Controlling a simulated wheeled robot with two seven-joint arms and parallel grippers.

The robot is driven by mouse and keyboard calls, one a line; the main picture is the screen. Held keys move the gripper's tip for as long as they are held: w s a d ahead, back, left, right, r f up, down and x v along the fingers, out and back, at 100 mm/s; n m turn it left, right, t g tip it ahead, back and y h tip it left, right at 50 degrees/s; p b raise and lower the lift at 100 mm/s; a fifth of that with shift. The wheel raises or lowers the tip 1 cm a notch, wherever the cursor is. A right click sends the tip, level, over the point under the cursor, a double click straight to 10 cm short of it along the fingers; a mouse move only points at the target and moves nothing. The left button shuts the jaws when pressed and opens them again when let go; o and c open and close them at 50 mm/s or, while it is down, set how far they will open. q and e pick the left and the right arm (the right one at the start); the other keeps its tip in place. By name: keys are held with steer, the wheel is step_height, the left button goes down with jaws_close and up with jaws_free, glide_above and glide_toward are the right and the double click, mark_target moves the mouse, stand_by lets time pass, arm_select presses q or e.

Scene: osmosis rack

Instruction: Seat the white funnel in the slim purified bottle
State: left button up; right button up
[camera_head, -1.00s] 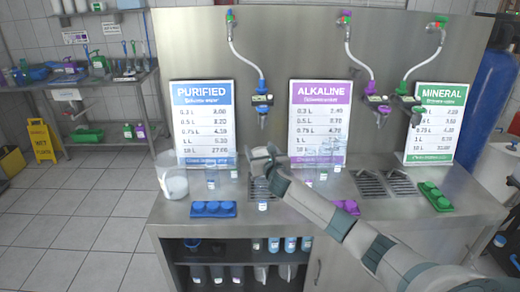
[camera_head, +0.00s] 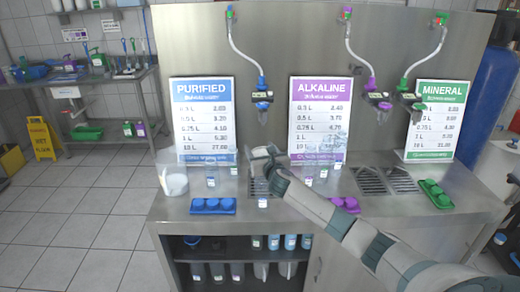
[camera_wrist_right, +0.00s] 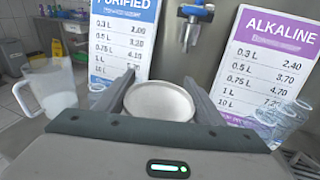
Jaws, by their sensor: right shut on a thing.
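My right gripper (camera_head: 262,155) is over the counter in front of the purified station. In the right wrist view its fingers (camera_wrist_right: 160,95) are shut around a round white piece (camera_wrist_right: 160,101), seen from above, which appears to be the funnel. In the head view the funnel is hidden behind the gripper. Another clear bottle (camera_head: 211,176) stands to the left. I cannot tell which one is the slim purified bottle. My left gripper is not in view.
The blue dispenser nozzle (camera_head: 263,106) hangs above the gripper. A white pitcher (camera_head: 174,182), a blue cap tray (camera_head: 213,206) and a purple cap tray (camera_head: 345,204) stand on the counter. More clear bottles (camera_wrist_right: 292,118) are on the right. Price signs (camera_head: 204,120) line the back.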

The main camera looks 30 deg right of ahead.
steer(key=shift+f, duration=0.45)
steer(key=shift+f+b, duration=0.35)
steer(key=shift+f, duration=0.15)
stand_by(0.6)
steer(key=o, duration=1.3)
steer(key=shift+b+v, duration=2.05)
steer(key=shift+v, duration=6.65)
steer(key=shift+d+f, duration=0.15)
steer(key=shift+f, duration=0.05)
